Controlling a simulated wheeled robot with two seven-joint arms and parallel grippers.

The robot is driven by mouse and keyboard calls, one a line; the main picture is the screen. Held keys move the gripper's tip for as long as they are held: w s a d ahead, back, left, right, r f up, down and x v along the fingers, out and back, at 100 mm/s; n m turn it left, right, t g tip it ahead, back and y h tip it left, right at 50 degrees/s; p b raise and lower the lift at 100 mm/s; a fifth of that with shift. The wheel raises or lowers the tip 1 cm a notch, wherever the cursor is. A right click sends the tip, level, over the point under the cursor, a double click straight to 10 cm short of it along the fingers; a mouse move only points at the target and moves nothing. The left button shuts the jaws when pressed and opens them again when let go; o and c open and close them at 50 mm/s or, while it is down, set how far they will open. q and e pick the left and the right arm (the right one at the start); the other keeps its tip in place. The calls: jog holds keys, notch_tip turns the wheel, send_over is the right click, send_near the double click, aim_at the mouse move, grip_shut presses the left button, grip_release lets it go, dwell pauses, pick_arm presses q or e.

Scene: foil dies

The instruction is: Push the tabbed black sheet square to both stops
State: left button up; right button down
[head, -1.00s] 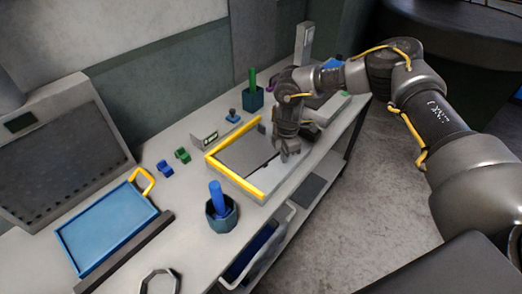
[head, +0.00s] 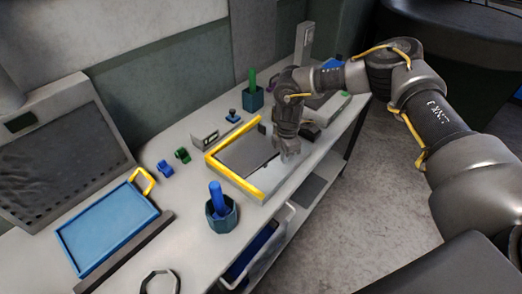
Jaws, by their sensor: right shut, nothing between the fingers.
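The dark sheet (head: 246,153) lies flat on a pale plate (head: 277,178) inside two yellow stops. One stop (head: 235,134) runs along the far left side and the other (head: 234,176) along the near left side, and they meet at a corner on the left. The sheet looks close to both stops, but any small gap is too fine to tell. Its tab cannot be made out. My right gripper (head: 290,154) is shut and empty, pointing down at the sheet's right end. Whether it touches the sheet is unclear. My left gripper is out of view.
A blue tray (head: 107,228) lies at left. A dark cup (head: 253,99) with a green handle and a small sign (head: 205,139) stand behind. The bench's front edge is close on the right.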

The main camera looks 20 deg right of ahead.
aim_at(274, 157)
jog(key=shift+f+b, duration=0.3)
jog(key=shift+f, duration=0.35)
dwell(0.4)
jog(key=shift+r+p, duration=0.1)
jog(key=shift+p, duration=0.2)
dwell(0.5)
dwell(0.3)
jog(key=shift+w+a+b, duration=0.4)
jog(key=shift+w+b, duration=0.05)
jog(key=shift+w, duration=0.25)
jog(key=shift+w+a+b, duration=0.45)
jog(key=shift+w+b, duration=0.05)
jog(key=shift+w, duration=0.2)
jog(key=shift+w+a+b, duration=0.4)
jog(key=shift+w+b, duration=0.05)
jog(key=shift+w, duration=0.25)
jog(key=shift+s+d+r+p, duration=0.15)
jog(key=shift+s+p, duration=0.15)
jog(key=shift+p, duration=0.2)
jog(key=shift+s+d+p, duration=0.2)
jog(key=shift+s+p, duration=0.05)
jog(key=shift+p, duration=0.05)
